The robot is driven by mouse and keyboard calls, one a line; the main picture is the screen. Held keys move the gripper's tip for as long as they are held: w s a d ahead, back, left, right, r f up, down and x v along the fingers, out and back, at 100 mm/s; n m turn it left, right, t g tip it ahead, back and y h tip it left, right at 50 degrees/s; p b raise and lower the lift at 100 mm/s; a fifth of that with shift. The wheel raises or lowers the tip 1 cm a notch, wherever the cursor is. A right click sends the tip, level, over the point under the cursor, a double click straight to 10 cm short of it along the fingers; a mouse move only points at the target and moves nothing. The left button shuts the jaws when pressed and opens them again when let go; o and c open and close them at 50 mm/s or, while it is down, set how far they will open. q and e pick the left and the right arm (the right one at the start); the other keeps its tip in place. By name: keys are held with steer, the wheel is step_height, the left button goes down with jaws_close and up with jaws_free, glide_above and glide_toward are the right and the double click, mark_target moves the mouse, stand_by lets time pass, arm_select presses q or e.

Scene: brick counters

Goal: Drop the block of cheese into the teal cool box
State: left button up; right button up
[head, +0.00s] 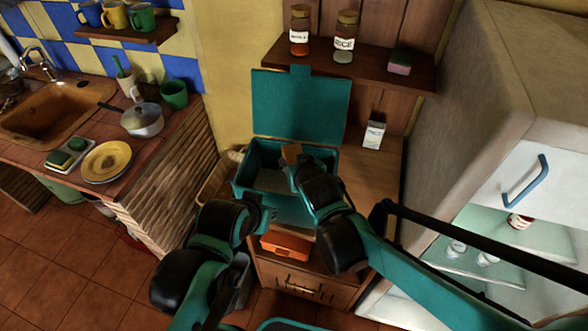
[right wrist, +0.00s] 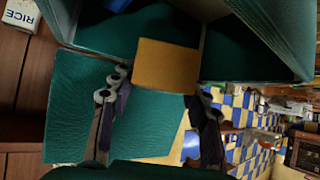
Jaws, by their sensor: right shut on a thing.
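The teal cool box (head: 310,212) stands on the wooden cabinet with its lid (head: 300,105) raised at the back. My right gripper (head: 296,166) is shut on the block of cheese (head: 291,152), over the box's opening. In the right wrist view the yellow-orange cheese (right wrist: 166,64) sits between the two fingers of the right gripper (right wrist: 163,84), with the teal walls of the cool box (right wrist: 225,60) behind it. My left gripper (head: 266,208) is near the box's front left side; whether it is open is unclear. The box floor is partly hidden by my right arm.
A white rice carton (head: 375,134) stands right of the box. A shelf (head: 365,68) with jars is above. An open fridge (head: 500,215) is at the right. An orange container (head: 286,246) is below the box's front. A pot (head: 142,121) stands on the left counter.

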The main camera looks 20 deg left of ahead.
steer(key=shift+f, duration=0.55)
steer(key=shift+r, duration=0.1)
steer(key=o, duration=1.4)
steer(key=shift+o, duration=0.2)
steer(key=v, duration=1.2)
steer(key=shift+s+d, duration=0.1)
